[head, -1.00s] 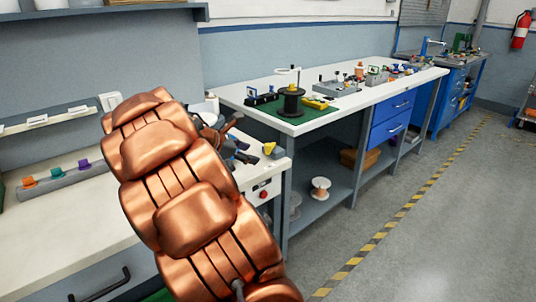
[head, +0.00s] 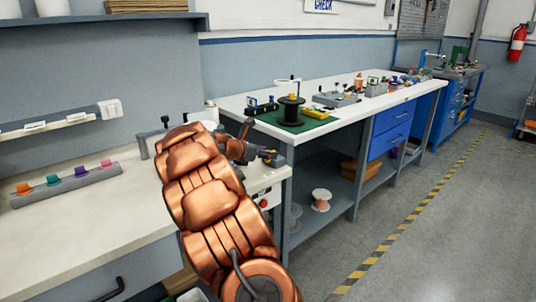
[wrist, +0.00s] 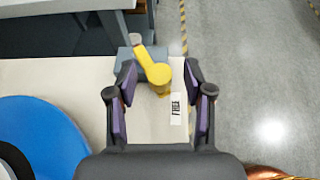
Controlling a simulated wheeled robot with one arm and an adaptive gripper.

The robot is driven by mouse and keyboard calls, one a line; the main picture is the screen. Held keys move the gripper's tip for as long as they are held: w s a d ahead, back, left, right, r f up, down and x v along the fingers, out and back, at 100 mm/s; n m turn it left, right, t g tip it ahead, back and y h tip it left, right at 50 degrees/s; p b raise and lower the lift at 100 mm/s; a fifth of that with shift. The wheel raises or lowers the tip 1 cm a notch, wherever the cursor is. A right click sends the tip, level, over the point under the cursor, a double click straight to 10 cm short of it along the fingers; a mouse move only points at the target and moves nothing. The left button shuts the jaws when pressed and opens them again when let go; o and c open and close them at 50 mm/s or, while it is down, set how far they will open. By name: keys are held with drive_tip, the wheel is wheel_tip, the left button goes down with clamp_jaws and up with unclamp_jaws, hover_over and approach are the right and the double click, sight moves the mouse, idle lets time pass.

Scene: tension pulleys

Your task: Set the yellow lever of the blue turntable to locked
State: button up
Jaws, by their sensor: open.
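The yellow lever (wrist: 154,70) sits on a small grey block (wrist: 126,62) near the bench edge in the wrist view. Its rounded end points toward a white label reading FREE (wrist: 176,108). The blue turntable (wrist: 42,138) is partly in view at the lower left, cut off by the frame. My gripper (wrist: 160,74) is open, with one purple-padded finger on each side of the lever; I cannot tell whether either touches it. In the head view my copper arm hides the turntable, and a bit of yellow (head: 270,153) shows by my gripper (head: 256,152).
A bench at left holds a grey rack (head: 68,184) of coloured pegs. A second bench behind carries a black spool (head: 291,110) on a green mat (head: 270,120) and several fixtures. Open floor (head: 450,230) lies to the right.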

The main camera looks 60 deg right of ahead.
drive_tip(key=shift+s+d+f, duration=0.15)
drive_tip(key=shift+d+f, duration=0.15)
drive_tip(key=shift+d, duration=0.35)
drive_tip(key=shift+c, duration=0.5)
clamp_jaws()
